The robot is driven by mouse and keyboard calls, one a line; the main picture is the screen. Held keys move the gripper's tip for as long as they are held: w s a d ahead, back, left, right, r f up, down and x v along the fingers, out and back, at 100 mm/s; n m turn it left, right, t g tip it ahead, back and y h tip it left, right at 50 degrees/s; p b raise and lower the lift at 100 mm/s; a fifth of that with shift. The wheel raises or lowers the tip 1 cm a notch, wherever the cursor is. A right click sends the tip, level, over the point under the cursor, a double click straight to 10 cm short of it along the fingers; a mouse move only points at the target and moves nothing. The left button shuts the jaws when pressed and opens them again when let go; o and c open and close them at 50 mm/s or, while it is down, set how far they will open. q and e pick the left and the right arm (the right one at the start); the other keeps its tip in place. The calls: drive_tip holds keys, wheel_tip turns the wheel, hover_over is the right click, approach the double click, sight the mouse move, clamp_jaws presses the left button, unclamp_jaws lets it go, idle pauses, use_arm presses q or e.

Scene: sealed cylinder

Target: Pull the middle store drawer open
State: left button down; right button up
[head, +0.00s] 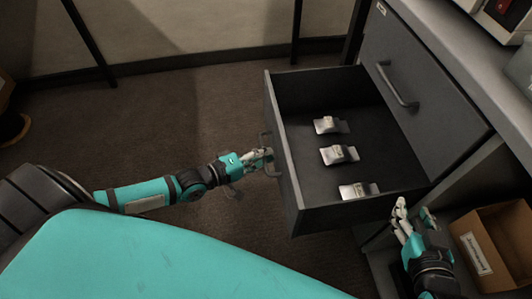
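The store drawer (292,205) below a closed grey drawer front (385,45) stands well out from the cabinet, its inside in plain view. Three small silver pieces with pale labels lie in it: one at the back (326,125), one in the middle (338,154) and one at the near side (357,190). My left gripper (263,157) is at the open drawer's handle (265,141), its fingers appearing closed around it; they partly hide the handle. My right gripper (413,214) is open and empty, beside the drawer's near right corner.
A cardboard box (500,240) with a white label stands at the lower right, beside my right gripper. The counter edge (465,70) runs above the drawers, with a red and white device (500,15) on it. The carpet (215,105) left of the drawer is clear.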

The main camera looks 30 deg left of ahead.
use_arm(q)
drive_tip(key=c, duration=1.4)
unclamp_jaws()
drive_tip(key=v, duration=1.2)
